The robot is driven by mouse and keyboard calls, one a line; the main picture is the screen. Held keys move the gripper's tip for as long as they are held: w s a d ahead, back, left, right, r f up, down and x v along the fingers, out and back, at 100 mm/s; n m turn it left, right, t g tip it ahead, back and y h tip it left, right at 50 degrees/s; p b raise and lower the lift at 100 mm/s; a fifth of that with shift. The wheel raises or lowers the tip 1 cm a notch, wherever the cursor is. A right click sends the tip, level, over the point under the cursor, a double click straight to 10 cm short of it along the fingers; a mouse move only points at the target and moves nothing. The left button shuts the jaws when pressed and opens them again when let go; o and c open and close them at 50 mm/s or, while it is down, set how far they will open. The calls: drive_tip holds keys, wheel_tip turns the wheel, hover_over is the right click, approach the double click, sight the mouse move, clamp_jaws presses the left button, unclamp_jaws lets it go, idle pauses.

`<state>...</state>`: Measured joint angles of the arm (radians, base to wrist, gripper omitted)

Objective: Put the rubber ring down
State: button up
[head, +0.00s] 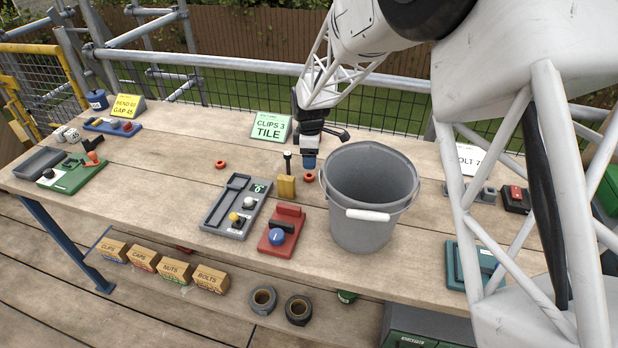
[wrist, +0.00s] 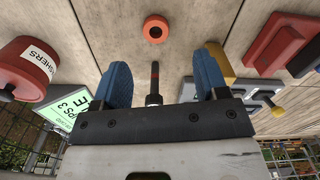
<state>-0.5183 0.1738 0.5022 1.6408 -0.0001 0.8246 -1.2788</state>
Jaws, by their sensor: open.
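Two small orange-red rubber rings lie flat on the wooden table in the head view: one ring (head: 309,177) just below my gripper (head: 309,163), left of the grey bucket, and another ring (head: 220,164) farther left. In the wrist view one ring (wrist: 155,29) lies on the planks beyond the fingertips, with bare wood around it. My gripper (wrist: 163,65) has its two blue fingers spread apart, with no ring between them. A dark upright stick (wrist: 154,85) shows in the gap between the fingers; I cannot tell its distance.
The large grey bucket (head: 362,222) stands close to the right of my gripper. A yellow block (head: 286,187), a grey tray (head: 228,222) and a red fixture (head: 278,235) are nearby. The wrist view shows a red washers tub (wrist: 26,62). Bare planks lie left of centre.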

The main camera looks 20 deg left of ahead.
sight(310, 175)
drive_tip(key=shift+f, duration=1.3)
drive_tip(key=shift+w+f, duration=0.15)
drive_tip(key=shift+f, duration=1.15)
drive_tip(key=shift+w+f, duration=0.15)
drive_tip(key=shift+f, duration=1.15)
drive_tip(key=c, duration=1.1)
drive_tip(key=shift+r, duration=0.1)
drive_tip(key=shift+r, duration=4.9)
